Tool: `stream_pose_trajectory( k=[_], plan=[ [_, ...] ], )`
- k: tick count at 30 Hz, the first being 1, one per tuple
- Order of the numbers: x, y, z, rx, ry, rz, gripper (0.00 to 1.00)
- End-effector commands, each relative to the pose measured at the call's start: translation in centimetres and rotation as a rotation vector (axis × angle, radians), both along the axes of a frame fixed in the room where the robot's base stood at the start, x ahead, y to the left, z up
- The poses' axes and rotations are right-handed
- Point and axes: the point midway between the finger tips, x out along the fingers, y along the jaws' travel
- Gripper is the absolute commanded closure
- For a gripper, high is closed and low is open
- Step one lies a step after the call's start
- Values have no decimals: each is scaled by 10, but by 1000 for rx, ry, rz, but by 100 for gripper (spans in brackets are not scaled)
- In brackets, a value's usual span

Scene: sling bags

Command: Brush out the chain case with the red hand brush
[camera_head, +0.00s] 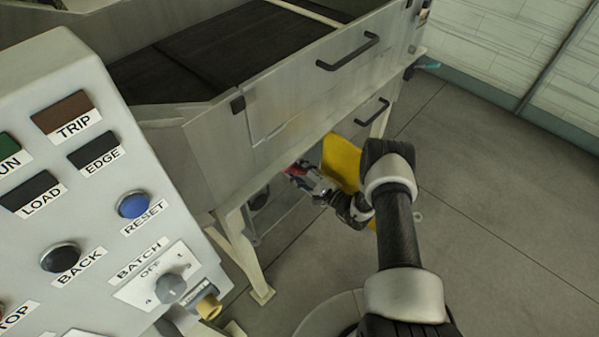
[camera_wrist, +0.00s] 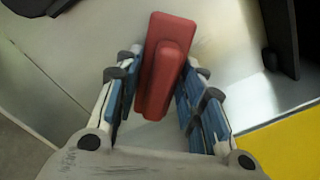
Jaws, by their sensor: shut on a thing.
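The red hand brush (camera_wrist: 165,70) is between the blue-padded fingers of my gripper (camera_wrist: 160,90) in the wrist view. My gripper is shut on its raised red grip, and the wider red back lies beyond. Its bristles are hidden. In the head view my gripper (camera_head: 308,180) is low beside the machine, under the drawer-like front panel, with a bit of the red brush (camera_head: 294,169) showing. I cannot tell for sure which part is the chain case; a pale panel (camera_wrist: 215,40) lies behind the brush in the wrist view. Contact between brush and panel cannot be told.
A yellow panel (camera_head: 341,160) stands right beside my gripper and shows in the wrist view (camera_wrist: 285,150). The machine's leg (camera_head: 245,255) is to the left. A control box (camera_head: 90,180) with buttons fills the left foreground. Grey floor (camera_head: 490,230) at right is clear.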

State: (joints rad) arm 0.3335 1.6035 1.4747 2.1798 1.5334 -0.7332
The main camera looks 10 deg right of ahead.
Motion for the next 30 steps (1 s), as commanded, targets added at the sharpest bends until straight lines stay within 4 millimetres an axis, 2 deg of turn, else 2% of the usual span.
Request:
stream_pose_trajectory(
  k=[12, 19, 30],
  plan=[
    [2, 1, 33, 0, -5, 2, 83],
    [2, 1, 40, 0, -6, 2, 83],
    [0, 0, 69, 0, -6, 2, 83]
  ],
)
